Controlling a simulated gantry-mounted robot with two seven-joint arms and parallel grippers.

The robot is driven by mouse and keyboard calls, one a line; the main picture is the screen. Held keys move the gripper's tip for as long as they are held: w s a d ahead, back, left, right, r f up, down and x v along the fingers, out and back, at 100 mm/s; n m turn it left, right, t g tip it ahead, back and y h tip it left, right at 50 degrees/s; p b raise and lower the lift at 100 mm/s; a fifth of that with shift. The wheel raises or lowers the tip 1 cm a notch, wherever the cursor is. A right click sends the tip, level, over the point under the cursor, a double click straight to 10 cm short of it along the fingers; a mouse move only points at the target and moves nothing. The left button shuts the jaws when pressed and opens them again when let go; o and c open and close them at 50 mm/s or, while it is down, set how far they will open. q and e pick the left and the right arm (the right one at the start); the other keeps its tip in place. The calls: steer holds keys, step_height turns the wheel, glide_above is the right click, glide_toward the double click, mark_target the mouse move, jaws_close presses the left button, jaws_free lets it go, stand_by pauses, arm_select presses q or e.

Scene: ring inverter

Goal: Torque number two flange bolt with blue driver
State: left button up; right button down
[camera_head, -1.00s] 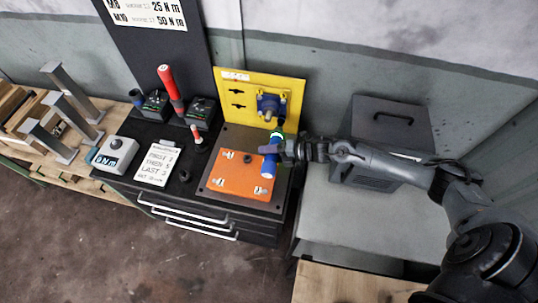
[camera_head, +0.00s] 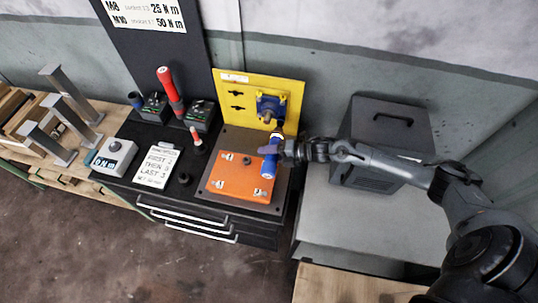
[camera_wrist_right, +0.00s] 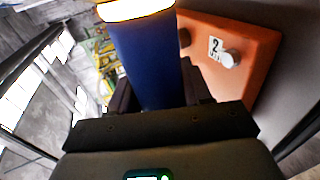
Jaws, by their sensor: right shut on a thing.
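The blue driver (camera_head: 270,160) is held in my right gripper (camera_head: 282,151), which is shut around its body. A pale ring shows at the driver's upper end, and in the right wrist view the driver (camera_wrist_right: 145,65) has a bright glowing band at its top. The orange flange plate (camera_head: 240,180) lies under and left of the driver, with small numbered white labels. In the right wrist view, a label reading 2 (camera_wrist_right: 215,46) sits beside a pale bolt head (camera_wrist_right: 230,58), to the right of the driver. The driver's working tip is hidden. My left gripper is out of view.
A yellow panel (camera_head: 233,105) with a blue fixture (camera_head: 271,106) stands behind the plate. A red-handled driver (camera_head: 170,88) stands in a holder at left, near an instruction card (camera_head: 157,167) and a grey display box (camera_head: 114,155). A dark box (camera_head: 388,128) is behind my right arm.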

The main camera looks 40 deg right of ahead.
mark_target(266, 165)
steer(key=shift+w+r, duration=0.1)
steer(key=shift+r, duration=0.05)
steer(key=shift+s+a+p, duration=0.3)
steer(key=shift+a+p, duration=0.05)
steer(key=shift+p, duration=0.1)
steer(key=shift+s+a+p, duration=0.4)
steer(key=shift+s+a, duration=0.1)
steer(key=shift+a, duration=0.15)
steer(key=shift+s+a+p, duration=0.4)
steer(key=shift+s+a, duration=0.05)
steer(key=shift+a, duration=0.2)
steer(key=shift+s+a, duration=0.2)
steer(key=shift+a, duration=0.1)
